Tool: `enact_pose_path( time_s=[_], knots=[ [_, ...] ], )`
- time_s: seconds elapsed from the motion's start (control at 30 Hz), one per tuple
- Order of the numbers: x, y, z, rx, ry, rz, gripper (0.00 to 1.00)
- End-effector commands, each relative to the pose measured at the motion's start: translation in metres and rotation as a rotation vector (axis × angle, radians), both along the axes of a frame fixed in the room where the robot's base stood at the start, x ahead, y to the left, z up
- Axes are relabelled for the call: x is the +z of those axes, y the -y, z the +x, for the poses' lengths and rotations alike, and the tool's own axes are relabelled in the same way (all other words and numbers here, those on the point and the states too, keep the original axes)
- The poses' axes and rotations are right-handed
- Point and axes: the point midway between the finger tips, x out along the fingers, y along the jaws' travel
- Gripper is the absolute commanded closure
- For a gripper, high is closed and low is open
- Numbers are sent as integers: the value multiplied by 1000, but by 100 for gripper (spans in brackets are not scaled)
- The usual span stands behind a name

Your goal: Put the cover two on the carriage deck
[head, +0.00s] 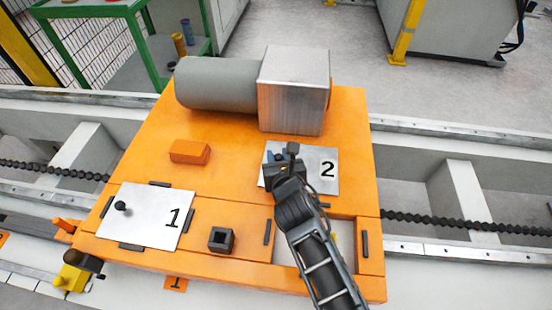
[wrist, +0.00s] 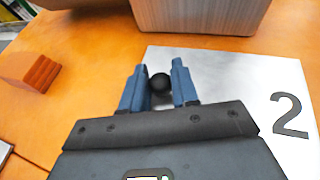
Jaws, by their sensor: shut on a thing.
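Cover two (head: 316,157) is a flat silvery plate marked 2, over the orange carriage deck (head: 230,150), just in front of the metal block. It also shows in the wrist view (wrist: 225,85), with its round black knob (wrist: 160,83) between my fingers. My gripper (head: 287,155) is shut on this knob; the blue fingertips (wrist: 158,88) stand on either side of it. The plate looks level and touching the deck or very close above it; I cannot tell which. My gripper and wrist hide part of the plate.
A grey cylinder (head: 215,84) and a metal block (head: 294,90) stand at the deck's back. An orange brick (head: 190,151), cover one (head: 150,220) and a small dark square part (head: 221,240) are to the left. An uncovered opening (head: 343,240) lies at front right, partly behind my arm.

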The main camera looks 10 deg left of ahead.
Motion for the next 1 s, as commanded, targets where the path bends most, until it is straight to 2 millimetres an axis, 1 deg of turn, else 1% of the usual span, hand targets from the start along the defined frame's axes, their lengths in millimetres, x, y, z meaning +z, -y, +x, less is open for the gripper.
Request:
enact_pose_path(
  time_s=[0.13, 0.17, 0.4, 0.67, 0.77, 0.87, 1.0],
  knots=[
    [0, 0, 0, 0, 1, 0, 100],
    [-1, 0, 0, 0, -1, 0, 69],
    [0, 0, 0, 0, 0, 0, 46],
    [1, 0, 0, 0, 0, 0, 45],
    [3, 2, -5, -1, -1, -1, 45],
    [8, 6, -17, 0, 0, 0, 45],
    [19, 12, -42, 0, -1, -1, 45]
  ],
)
